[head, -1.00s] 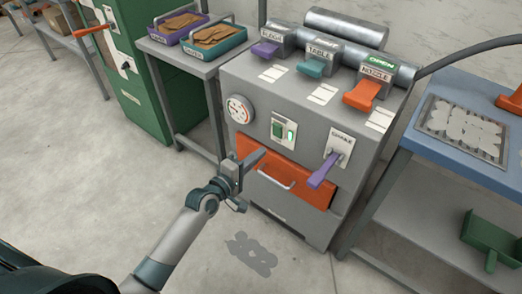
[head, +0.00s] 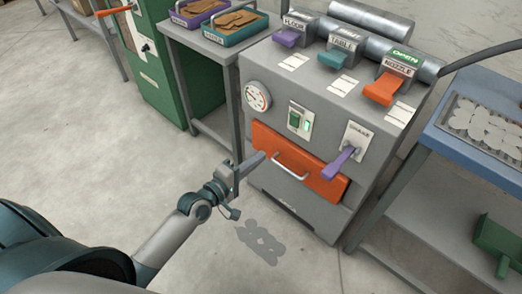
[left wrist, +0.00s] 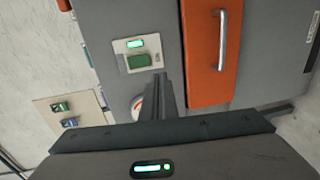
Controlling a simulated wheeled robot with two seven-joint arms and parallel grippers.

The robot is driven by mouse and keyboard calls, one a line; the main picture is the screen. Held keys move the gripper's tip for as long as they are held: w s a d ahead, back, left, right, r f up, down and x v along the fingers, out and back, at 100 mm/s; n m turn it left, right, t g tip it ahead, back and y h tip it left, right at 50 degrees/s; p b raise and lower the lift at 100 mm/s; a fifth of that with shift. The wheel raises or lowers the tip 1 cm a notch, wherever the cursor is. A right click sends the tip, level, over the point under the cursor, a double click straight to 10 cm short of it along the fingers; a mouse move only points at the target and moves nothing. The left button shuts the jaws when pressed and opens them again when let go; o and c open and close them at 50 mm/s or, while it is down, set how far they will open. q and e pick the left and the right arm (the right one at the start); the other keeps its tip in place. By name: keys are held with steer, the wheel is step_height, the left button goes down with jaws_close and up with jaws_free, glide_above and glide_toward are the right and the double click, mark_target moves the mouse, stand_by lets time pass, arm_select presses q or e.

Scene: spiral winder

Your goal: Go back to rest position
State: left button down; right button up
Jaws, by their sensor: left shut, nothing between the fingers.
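My left gripper (head: 248,167) is shut and empty. In the head view it is in front of the grey machine (head: 275,75), its tip near the left end of the orange drawer (head: 265,142); I cannot tell whether they touch. In the left wrist view the closed fingers (left wrist: 157,95) point at the machine front. The orange drawer (left wrist: 208,75) with its handle is to their right, and the green switch (left wrist: 139,60) is to their left. My right gripper is in neither view.
The machine has a purple lever (head: 341,163) on its front and purple, teal and orange levers (head: 384,88) on top. A side table (head: 200,45) with two trays stands left of it, a blue-topped bench (head: 470,145) right.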

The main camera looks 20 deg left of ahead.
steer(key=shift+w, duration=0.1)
